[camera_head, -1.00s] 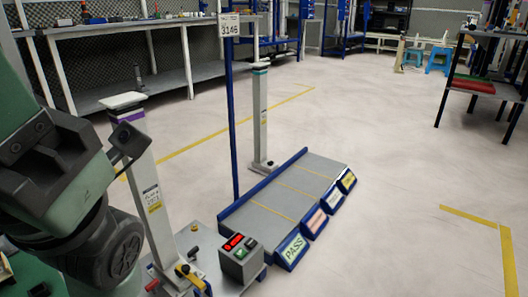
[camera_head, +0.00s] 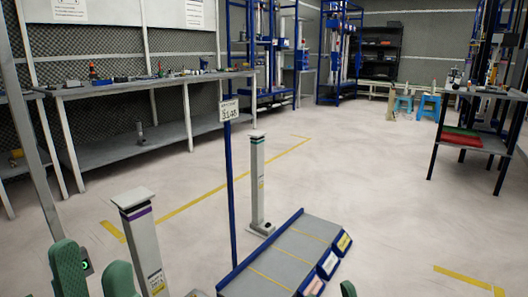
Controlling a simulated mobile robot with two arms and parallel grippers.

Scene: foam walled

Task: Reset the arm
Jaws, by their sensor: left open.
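My left gripper (camera_head: 93,275) is at the bottom left edge, with two green rounded fingertips standing apart and nothing seen between them. Its lower part is cut off by the frame. A small green tip (camera_head: 347,289) at the bottom edge, right of the sorting ramp, looks like part of my right gripper; too little shows to tell its state.
A grey post (camera_head: 145,245) stands just right of my left gripper, and another post (camera_head: 257,185) stands farther back. A blue-edged ramp (camera_head: 285,255) and a blue pole with a sign (camera_head: 231,111) are in front. A workbench (camera_head: 120,86) lines the back left. Open floor (camera_head: 380,190) lies right.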

